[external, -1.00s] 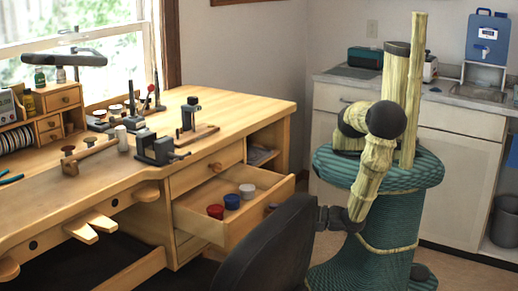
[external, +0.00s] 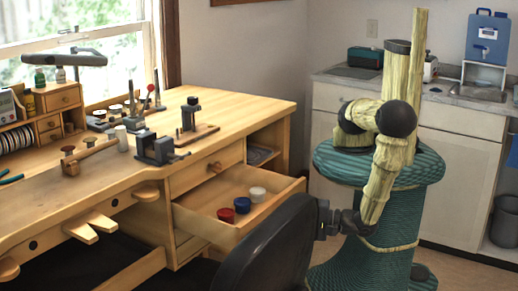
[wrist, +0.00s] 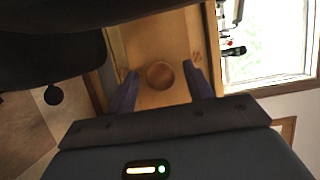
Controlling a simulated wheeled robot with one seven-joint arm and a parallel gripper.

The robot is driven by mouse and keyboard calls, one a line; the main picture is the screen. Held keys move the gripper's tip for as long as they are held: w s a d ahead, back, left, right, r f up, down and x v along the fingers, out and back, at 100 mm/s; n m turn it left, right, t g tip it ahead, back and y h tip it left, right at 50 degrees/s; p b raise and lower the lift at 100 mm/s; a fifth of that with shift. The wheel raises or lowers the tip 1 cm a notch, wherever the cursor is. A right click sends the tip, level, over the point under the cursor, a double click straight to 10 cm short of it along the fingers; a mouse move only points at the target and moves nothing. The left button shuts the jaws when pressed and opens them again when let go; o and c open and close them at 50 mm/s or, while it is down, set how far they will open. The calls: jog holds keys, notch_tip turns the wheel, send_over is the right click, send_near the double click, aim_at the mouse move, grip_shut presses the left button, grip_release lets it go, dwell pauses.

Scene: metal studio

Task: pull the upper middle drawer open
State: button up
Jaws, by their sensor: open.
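The pulled-out drawer (external: 207,227) in the workbench holds a red (external: 226,215), a blue (external: 242,205) and a white jar (external: 257,193). Above it is a closed drawer with a round wooden knob (external: 215,167). In the wrist view a round wooden knob (wrist: 160,76) on a drawer front (wrist: 145,40) lies between the two dark fingers of my gripper (wrist: 158,70). The fingers are apart, with gaps on both sides of the knob. In the external view my gripper (external: 325,218) is partly behind the black chair, and the pulled-out drawer's own knob is hidden.
The black chair back (external: 265,250) stands close in front of the drawer and my gripper; it also fills the wrist view's upper left (wrist: 45,50). A vise (external: 155,148) and tools stand on the bench top (external: 240,110). Floor shows at the right.

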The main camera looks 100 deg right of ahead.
jog(key=v, duration=1.7)
jog(key=shift+s+b, duration=0.2)
jog(key=shift+b, duration=0.1)
jog(key=shift+a+f, duration=0.1)
